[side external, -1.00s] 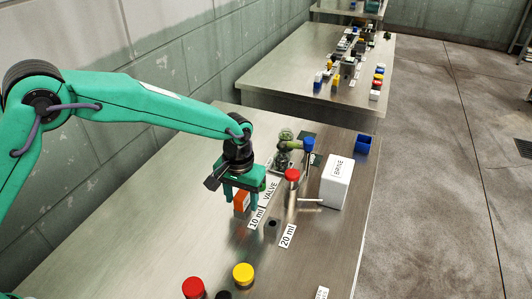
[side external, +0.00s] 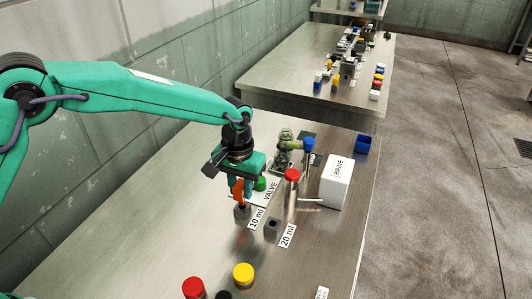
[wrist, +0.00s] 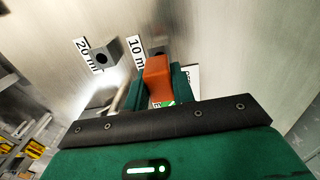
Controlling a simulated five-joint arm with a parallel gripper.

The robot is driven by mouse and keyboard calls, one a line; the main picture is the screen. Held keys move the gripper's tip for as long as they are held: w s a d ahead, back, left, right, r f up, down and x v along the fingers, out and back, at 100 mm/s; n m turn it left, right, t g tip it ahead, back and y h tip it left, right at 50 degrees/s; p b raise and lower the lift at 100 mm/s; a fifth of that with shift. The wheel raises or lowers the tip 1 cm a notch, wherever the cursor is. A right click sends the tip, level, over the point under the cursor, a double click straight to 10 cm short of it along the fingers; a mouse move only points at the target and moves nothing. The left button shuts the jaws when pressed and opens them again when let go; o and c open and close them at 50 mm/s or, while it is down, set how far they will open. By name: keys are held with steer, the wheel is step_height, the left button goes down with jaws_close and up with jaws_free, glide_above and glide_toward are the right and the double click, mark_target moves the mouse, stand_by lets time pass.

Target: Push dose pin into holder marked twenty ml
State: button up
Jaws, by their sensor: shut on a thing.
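The orange dose pin (side external: 238,190) is gripped between the fingers of my gripper (side external: 249,190). It shows as an orange block between the green fingers in the wrist view (wrist: 157,75). Its lower end is close above or in the grey holder (side external: 242,212) beside the "10 ml" label; I cannot tell whether it is clear of it. The grey holder marked "20 ml" (side external: 272,227) stands to the right, its dark hole empty. It also shows in the wrist view (wrist: 104,54), left of the pin.
A red-topped post (side external: 291,176) with a side bar, a blue-topped post (side external: 308,146) and a white "BRINE" box (side external: 336,182) stand to the right. The valve (side external: 285,147) is behind. Yellow (side external: 243,272) and red (side external: 193,287) caps are in front. The left table is bare.

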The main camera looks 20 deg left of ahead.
steer(key=s+d+r, duration=0.6)
steer(key=s+r, duration=0.1)
steer(key=s, duration=0.3)
steer(key=shift+r, duration=0.25)
steer(key=shift+d, duration=0.1)
steer(key=shift+w, duration=0.15)
steer(key=w+d+f, duration=0.1)
steer(key=w+d, duration=0.1)
steer(key=w, duration=0.5)
steer(key=shift+w+d+f, duration=0.15)
steer(key=shift+w+d, duration=0.2)
steer(key=shift+d, duration=0.05)
steer(key=shift+f, duration=0.2)
steer(key=shift+f, duration=2.7)
steer(key=shift+f, duration=1.95)
stand_by(0.5)
